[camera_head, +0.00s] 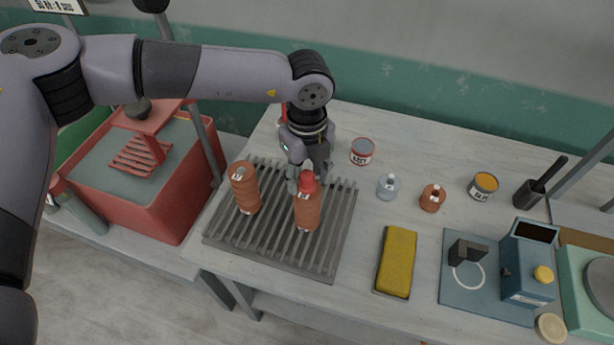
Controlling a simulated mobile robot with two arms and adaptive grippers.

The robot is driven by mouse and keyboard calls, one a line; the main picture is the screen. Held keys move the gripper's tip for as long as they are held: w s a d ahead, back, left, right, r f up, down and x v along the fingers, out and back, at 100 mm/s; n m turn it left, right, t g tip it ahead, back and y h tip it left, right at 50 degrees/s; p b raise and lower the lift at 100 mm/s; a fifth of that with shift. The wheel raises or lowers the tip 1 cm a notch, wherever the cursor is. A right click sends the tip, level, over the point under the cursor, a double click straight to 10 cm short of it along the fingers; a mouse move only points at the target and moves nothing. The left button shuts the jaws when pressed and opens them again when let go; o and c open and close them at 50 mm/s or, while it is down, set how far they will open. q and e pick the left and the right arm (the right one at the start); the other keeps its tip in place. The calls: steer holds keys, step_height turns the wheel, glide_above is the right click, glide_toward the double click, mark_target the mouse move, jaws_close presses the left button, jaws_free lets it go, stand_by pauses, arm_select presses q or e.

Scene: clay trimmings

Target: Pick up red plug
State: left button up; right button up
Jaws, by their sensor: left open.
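The red plug (308,184) sits on top of an orange-brown, ridged bottle (307,212) that stands upright on the slatted grey rack (270,250). My left gripper (305,183) points down from above, right at the plug, with its fingers open. One finger shows at the plug's left and another part of the gripper is behind it. I cannot tell whether the fingers touch the plug. My right gripper is not in view.
A similar bottle (244,188) with an orange-brown top stands left on the rack. Right of it are a red-banded can (362,152), a clear bottle (388,187), a small brown bottle (432,198) and a yellow sponge (397,262). A red tub (150,205) stands at left.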

arm_select(q)
jaws_close()
stand_by(0.6)
